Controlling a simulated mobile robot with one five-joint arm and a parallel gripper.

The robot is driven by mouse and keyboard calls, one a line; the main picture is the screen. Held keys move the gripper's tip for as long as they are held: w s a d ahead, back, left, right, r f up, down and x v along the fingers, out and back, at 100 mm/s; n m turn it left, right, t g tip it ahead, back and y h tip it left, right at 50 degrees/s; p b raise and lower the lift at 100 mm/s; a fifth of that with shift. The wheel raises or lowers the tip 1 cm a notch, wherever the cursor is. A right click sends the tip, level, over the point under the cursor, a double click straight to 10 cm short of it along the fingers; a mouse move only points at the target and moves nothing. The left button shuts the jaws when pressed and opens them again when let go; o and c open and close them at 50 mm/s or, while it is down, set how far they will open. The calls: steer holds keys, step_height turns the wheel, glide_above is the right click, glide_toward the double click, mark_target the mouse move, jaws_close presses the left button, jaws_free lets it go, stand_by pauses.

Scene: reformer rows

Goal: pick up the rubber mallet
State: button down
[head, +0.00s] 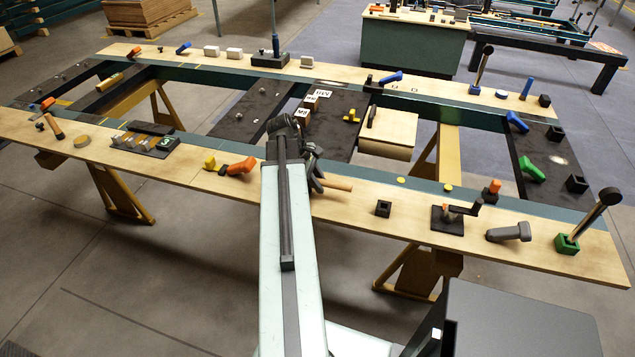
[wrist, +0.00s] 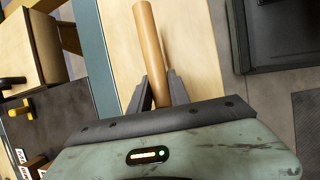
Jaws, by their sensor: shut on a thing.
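The rubber mallet shows as a round, pale wooden handle (head: 337,184) at the near beam of the bench, just right of my arm. In the wrist view the handle (wrist: 149,45) runs up between the two dark fingers of my gripper (wrist: 159,85). The fingers are shut on the handle, one on each side. In the head view my gripper (head: 316,182) is partly covered by my own arm. The mallet's head is hidden in both views. I cannot tell whether the handle touches the beam or hangs just above it.
On the near beam stand a small black block (head: 383,208), a dark crank fixture (head: 452,217), a grey T-shaped piece (head: 509,232) and a green socket with a lever (head: 567,244). An orange-handled tool (head: 242,165) lies left of my arm. Bare wood surrounds the handle.

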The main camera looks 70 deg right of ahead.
mark_target(319, 179)
step_height(319, 179, up, 10)
steer(key=p, duration=0.8)
steer(key=shift+f+p, duration=0.2)
steer(key=shift+p, duration=0.2)
steer(key=shift+f, duration=0.1)
